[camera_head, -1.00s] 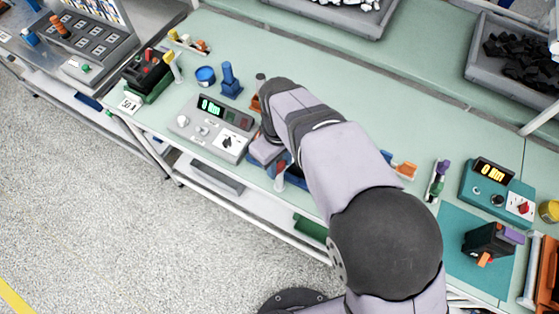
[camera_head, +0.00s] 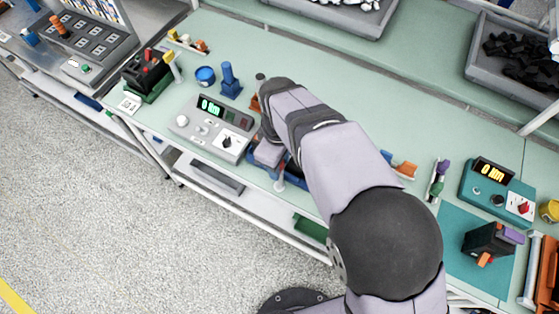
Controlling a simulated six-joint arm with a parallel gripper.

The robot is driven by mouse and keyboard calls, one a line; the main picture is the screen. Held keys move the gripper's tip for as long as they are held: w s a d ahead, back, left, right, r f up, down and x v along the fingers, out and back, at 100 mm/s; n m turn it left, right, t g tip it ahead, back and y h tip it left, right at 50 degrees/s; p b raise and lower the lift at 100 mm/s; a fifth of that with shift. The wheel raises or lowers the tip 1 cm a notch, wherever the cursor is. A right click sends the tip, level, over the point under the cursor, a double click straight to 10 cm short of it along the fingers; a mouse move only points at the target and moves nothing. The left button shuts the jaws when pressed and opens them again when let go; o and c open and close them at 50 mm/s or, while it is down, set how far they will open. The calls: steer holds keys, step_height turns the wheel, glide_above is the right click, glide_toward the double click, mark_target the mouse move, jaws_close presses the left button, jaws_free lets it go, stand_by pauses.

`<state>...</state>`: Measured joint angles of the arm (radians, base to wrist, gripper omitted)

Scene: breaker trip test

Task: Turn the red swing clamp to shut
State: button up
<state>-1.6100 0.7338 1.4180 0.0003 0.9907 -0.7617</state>
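My arm reaches over the green bench, and its wrist covers much of the work spot. The grey block (camera_head: 268,153) below the wrist looks like part of my gripper; its fingertips are not clear. Below it, a blue fixture (camera_head: 293,176) shows partly at the bench's front edge. A small pale upright part (camera_head: 280,182) stands there beside the grey block. I cannot make out the red swing clamp for certain; it is probably hidden by my wrist. Whether my gripper touches it cannot be seen.
A grey test box (camera_head: 205,130) with a green display stands just left of my wrist. A blue post (camera_head: 230,82) and a blue cup (camera_head: 205,76) stand behind it. A teal box (camera_head: 485,185) and a black breaker (camera_head: 487,242) are at the right.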

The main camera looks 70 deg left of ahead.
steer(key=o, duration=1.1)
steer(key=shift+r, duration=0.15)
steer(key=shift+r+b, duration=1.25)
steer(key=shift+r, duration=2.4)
